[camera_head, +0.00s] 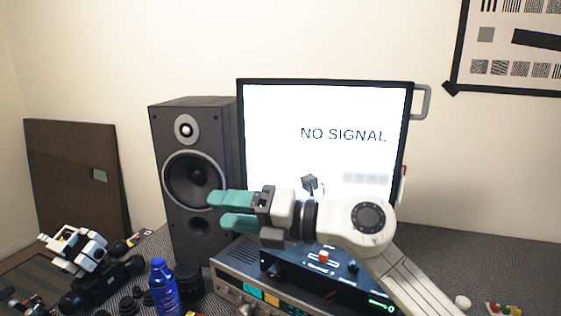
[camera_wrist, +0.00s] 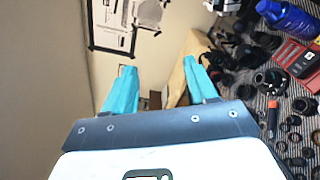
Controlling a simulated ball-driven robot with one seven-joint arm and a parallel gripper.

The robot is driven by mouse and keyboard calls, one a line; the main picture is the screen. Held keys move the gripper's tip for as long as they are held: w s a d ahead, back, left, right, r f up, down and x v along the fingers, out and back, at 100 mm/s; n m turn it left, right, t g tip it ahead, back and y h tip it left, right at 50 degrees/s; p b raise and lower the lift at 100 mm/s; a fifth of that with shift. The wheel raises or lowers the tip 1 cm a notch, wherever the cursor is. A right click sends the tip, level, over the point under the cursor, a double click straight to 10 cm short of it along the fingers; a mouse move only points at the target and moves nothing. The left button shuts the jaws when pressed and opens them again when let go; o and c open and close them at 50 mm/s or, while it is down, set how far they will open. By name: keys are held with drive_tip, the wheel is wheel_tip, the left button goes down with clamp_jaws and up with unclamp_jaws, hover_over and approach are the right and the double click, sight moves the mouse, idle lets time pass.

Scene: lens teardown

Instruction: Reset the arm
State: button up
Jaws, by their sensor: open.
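My gripper (camera_head: 232,210) is held up in front of the lit monitor and the speaker in the head view, with its teal fingers pointing left. In the wrist view my gripper (camera_wrist: 158,85) shows two teal fingers spread apart with nothing between them. It touches no object that I can make out. My white arm comes up from the lower right in the head view and hides part of the monitor and of the equipment below it.
A monitor (camera_head: 290,120) reading "NO SIGNAL" and a dark speaker (camera_head: 190,150) stand behind. Electronic boxes (camera_head: 235,268) sit below my gripper. A blue bottle (camera_head: 163,287) and dark lens parts (camera_wrist: 262,82) crowd the table. A test chart (camera_head: 515,40) hangs at upper right.

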drive_tip(key=w+d+r+m+t+h, duration=0.2)
drive_tip(key=d+r+m+t, duration=0.1)
drive_tip(key=d+m+t, duration=0.45)
drive_tip(key=w+d+r+m+t+h, duration=0.1)
drive_tip(key=d+r+m+t, duration=0.3)
drive_tip(key=m+t, duration=0.55)
drive_tip(key=d+f+m+g+h, duration=0.2)
drive_tip(key=d+f+m+h, duration=1.3)
drive_tip(key=d+f+m, duration=0.15)
drive_tip(key=s+d+f+m+g, duration=0.25)
drive_tip(key=s+f, duration=0.25)
drive_tip(key=f, duration=0.3)
drive_tip(key=s+d+f+m+g+h, duration=0.1)
drive_tip(key=s+d+f+g, duration=0.1)
drive_tip(key=s+f+g, duration=0.35)
drive_tip(key=s+d+f+m+g, duration=0.15)
drive_tip(key=s+f, duration=0.35)
drive_tip(key=f, duration=0.5)
drive_tip(key=s+f+g+y, duration=0.1)
drive_tip(key=s+f+g, duration=0.3)
drive_tip(key=s, duration=0.8)
drive_tip(key=s+d+f+g, duration=0.1)
drive_tip(key=s+f+g, duration=0.3)
drive_tip(key=s, duration=0.7)
wheel_tip(320, 180, down, 2)
drive_tip(key=shift+s+g+y, duration=0.35)
drive_tip(key=shift+y, duration=0.05)
